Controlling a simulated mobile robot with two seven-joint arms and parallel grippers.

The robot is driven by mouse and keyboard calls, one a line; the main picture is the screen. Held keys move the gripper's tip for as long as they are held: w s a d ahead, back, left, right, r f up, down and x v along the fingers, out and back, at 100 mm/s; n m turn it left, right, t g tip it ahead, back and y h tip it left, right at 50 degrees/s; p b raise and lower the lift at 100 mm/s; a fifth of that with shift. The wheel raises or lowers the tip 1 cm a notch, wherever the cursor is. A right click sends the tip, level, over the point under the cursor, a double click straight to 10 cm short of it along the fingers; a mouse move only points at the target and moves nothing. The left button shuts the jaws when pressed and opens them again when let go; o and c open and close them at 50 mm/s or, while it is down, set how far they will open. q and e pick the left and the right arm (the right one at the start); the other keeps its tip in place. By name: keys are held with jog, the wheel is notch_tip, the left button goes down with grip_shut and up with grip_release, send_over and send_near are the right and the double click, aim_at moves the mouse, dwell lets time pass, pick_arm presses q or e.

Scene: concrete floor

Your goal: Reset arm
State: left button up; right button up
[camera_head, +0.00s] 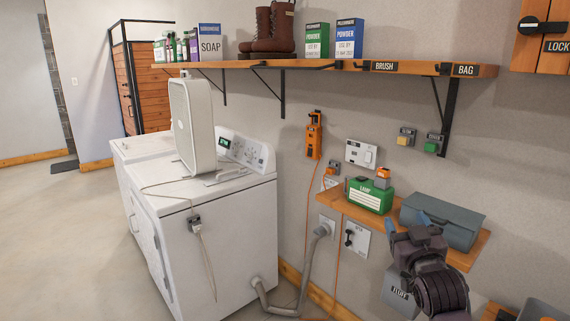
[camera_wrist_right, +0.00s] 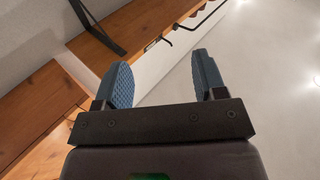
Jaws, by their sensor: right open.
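My right gripper (camera_head: 407,222) is at the lower right of the head view, in front of the small wooden wall shelf (camera_head: 337,201). Its blue fingers stand apart and point upward. In the right wrist view the gripper (camera_wrist_right: 164,78) shows nothing between its fingers; a wooden shelf underside (camera_wrist_right: 50,112) and the ceiling lie beyond. My left gripper is in neither view.
A grey-blue case (camera_head: 440,222) and a green box (camera_head: 369,195) stand on the small shelf, close to my right arm. A long shelf (camera_head: 225,64) holds boots and boxes above. A white washer (camera_head: 235,235) carries an upright fan (camera_head: 190,125). Open floor lies left.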

jog(key=s+f+g, duration=0.2)
jog(key=s+f, duration=0.4)
jog(key=f, duration=0.4)
jog(key=s+f+g, duration=0.2)
jog(key=s+f, duration=0.5)
jog(key=f, duration=0.4)
jog(key=s+d+f+m+g, duration=0.1)
jog(key=s+f+g, duration=0.3)
jog(key=s+f, duration=1)
jog(key=s, duration=0.4)
jog(key=shift+d+f+g, duration=0.2)
jog(key=shift+d+g, duration=0.1)
jog(key=shift+g, duration=0.1)
